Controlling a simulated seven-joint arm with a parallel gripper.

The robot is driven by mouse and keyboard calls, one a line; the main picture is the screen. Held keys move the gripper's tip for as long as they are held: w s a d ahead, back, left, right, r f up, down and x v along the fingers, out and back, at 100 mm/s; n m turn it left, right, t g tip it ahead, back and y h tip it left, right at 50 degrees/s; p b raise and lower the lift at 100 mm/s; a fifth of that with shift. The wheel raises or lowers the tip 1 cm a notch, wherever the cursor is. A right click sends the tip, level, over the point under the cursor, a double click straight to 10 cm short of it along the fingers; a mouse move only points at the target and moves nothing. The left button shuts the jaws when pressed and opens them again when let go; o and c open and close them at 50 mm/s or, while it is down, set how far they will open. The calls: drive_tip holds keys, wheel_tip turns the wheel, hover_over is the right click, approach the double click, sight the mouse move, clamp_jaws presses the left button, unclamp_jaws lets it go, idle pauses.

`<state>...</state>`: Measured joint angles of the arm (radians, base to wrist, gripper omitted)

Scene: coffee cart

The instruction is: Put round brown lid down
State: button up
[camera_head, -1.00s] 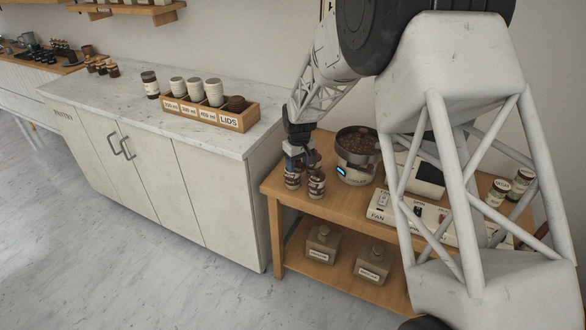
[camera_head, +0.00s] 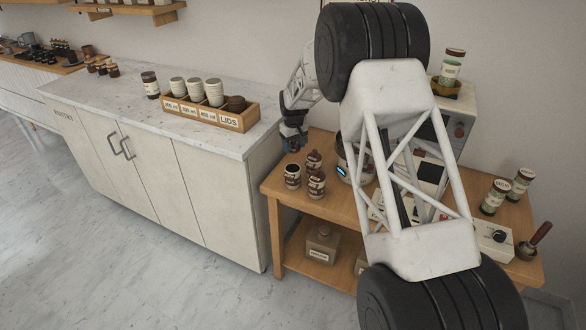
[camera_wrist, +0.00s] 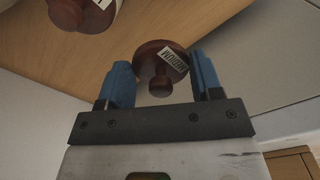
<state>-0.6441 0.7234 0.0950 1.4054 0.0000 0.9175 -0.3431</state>
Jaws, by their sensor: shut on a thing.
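The round brown lid (camera_wrist: 160,70), with a knob and a white label that seems to read MEDIUM, sits between the two blue fingers of my gripper (camera_wrist: 158,84) in the wrist view. My gripper is shut on it. In the head view my gripper (camera_head: 293,142) hangs near the left back corner of the wooden cart, beside the marble counter's right end. The lid is only a small dark patch there. Another brown lid or lidded jar (camera_wrist: 72,12) shows at the top left of the wrist view, apart from my gripper.
Three labelled jars (camera_head: 316,185) stand on the wooden cart (camera_head: 280,188) just in front of my gripper. A wooden tray marked LIDS (camera_head: 228,121) holds cups and brown lids on the marble counter (camera_head: 120,100). My arm hides much of the cart's middle.

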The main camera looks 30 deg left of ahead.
drive_tip(key=shift+w+a+f, duration=0.25)
drive_tip(key=shift+w+a, duration=0.2)
drive_tip(key=shift+w, duration=0.3)
drive_tip(key=shift+f, duration=3.15)
drive_tip(key=shift+f, duration=1.85)
drive_tip(key=shift+f, duration=0.15)
drive_tip(key=o, duration=0.9)
